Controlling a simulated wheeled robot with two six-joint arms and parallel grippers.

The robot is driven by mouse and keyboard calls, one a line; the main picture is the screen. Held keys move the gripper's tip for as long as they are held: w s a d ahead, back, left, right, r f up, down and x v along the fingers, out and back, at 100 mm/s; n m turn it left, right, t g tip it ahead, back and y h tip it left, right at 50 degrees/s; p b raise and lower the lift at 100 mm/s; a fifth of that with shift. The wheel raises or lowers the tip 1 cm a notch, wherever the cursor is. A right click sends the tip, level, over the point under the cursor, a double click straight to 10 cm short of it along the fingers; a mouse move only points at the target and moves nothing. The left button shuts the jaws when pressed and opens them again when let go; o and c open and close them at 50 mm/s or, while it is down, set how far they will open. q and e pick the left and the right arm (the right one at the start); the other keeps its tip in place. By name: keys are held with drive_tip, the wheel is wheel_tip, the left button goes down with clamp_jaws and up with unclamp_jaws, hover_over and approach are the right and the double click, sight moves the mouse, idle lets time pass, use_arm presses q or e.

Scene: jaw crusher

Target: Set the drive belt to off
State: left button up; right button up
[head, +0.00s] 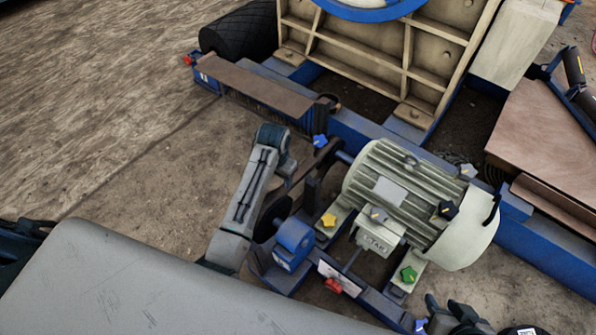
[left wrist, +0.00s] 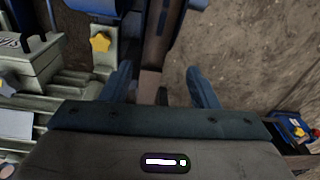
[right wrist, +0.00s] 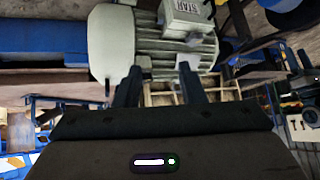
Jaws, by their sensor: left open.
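The drive belt (head: 316,162) is a dark band beside the shaft end of the ribbed grey-green motor (head: 402,186). In the left wrist view a dark brown strip (left wrist: 154,60), apparently the belt, runs between my left fingers. My left gripper (head: 288,168) is above the belt, partly hidden by its own wrist in the head view. Its fingers (left wrist: 163,86) are apart, with no visible grip on the strip. My right gripper (head: 455,318) is at the bottom right of the head view. Its fingers (right wrist: 160,85) are apart and empty, with the motor beyond them.
A yellow star knob (head: 328,220), a green star knob (head: 408,274) and a blue bearing block (head: 294,243) stand close around the motor. A blue frame beam (head: 365,135) runs behind it. Bare ground (head: 150,190) lies open to the left.

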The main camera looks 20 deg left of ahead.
use_arm(q)
drive_tip(key=w+d+r+m+g, duration=0.1)
drive_tip(key=w+d+r, duration=0.2)
drive_tip(key=w, duration=0.5)
drive_tip(key=b, duration=0.2)
hover_over(298, 173)
wheel_tip(298, 173, down, 5)
drive_tip(key=shift+s+f, duration=0.1)
drive_tip(key=shift+f, duration=0.05)
wheel_tip(298, 173, down, 5)
drive_tip(key=shift+r+b, duration=0.1)
drive_tip(key=shift+b, duration=0.4)
drive_tip(key=shift+f, duration=0.2)
use_arm(e)
drive_tip(key=w+r+t, duration=0.9)
drive_tip(key=r+t, duration=0.2)
drive_tip(key=r, duration=0.4)
drive_tip(key=shift+w+d, duration=0.15)
drive_tip(key=shift+d, duration=0.25)
